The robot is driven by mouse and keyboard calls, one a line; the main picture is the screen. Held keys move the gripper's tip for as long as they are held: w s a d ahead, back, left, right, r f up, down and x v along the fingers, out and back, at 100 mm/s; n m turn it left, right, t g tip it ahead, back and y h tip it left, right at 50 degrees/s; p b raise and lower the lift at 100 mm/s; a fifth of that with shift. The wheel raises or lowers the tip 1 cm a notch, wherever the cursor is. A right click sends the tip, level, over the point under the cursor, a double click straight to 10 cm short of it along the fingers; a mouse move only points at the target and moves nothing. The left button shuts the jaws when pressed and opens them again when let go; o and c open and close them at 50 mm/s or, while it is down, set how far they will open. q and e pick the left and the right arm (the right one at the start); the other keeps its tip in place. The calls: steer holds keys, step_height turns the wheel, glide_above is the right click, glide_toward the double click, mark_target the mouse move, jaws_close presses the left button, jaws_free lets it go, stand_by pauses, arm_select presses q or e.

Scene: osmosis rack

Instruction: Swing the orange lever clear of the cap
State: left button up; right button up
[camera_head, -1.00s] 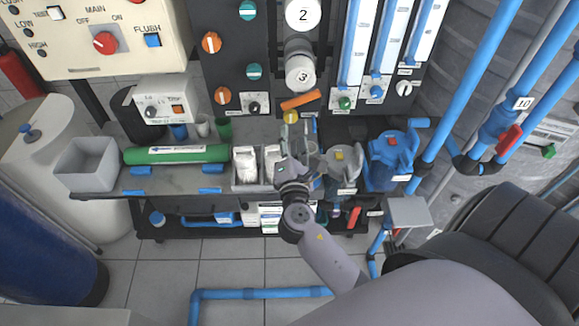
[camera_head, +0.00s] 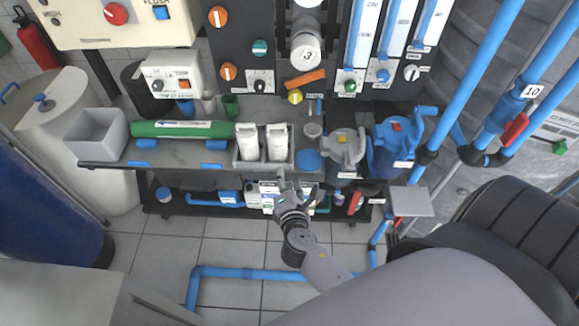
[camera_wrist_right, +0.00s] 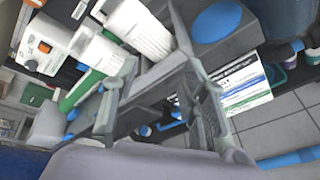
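The orange lever (camera_head: 306,78) is on the dark panel in the head view, tilted with its right end higher. It lies just below the white round cap (camera_head: 305,55) marked 3 and above a yellow knob (camera_head: 295,97). My right gripper (camera_head: 283,178) is well below the lever, by the front edge of the bench, apart from it. In the right wrist view my right gripper (camera_wrist_right: 158,90) has its fingers spread and no object held between them. The lever cannot be made out in that view. My left gripper is not in view.
A holder with two white cartridges (camera_head: 277,142) and a blue disc (camera_head: 308,160) are on the bench near my right gripper. A grey housing (camera_head: 345,148) and a blue housing (camera_head: 398,145) stand to the right. A green cylinder (camera_head: 180,129) lies left.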

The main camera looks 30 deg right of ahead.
steer(key=shift+s+a+f+y, duration=0.15)
steer(key=shift+s+f, duration=0.15)
steer(key=shift+f, duration=0.35)
steer(key=shift+s+a+f+y, duration=0.15)
steer(key=shift+s+f, duration=0.1)
steer(key=shift+f, duration=0.4)
